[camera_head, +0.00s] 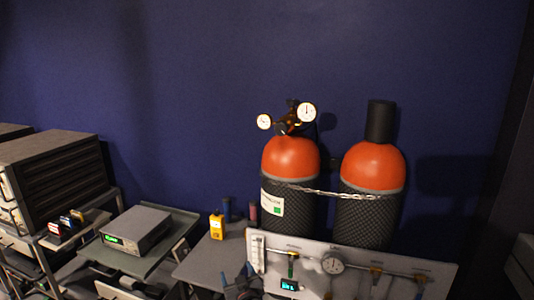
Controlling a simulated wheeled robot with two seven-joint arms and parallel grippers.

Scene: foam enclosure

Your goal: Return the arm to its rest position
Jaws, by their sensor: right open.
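My right gripper (238,277) shows only in part at the bottom edge, left of the white gauge panel (345,262). Its dark fingers look apart, with nothing seen between them. It looks to be in front of the grey table (205,262); I cannot tell how far from the panel it is. Most of the right arm is below the picture. My left gripper is not in view.
Two orange-topped gas cylinders (290,158) (373,167) stand chained behind the panel. A yellow device (217,226) stands on the grey table. A grey instrument (136,230) and a dark rack unit (60,180) are at left.

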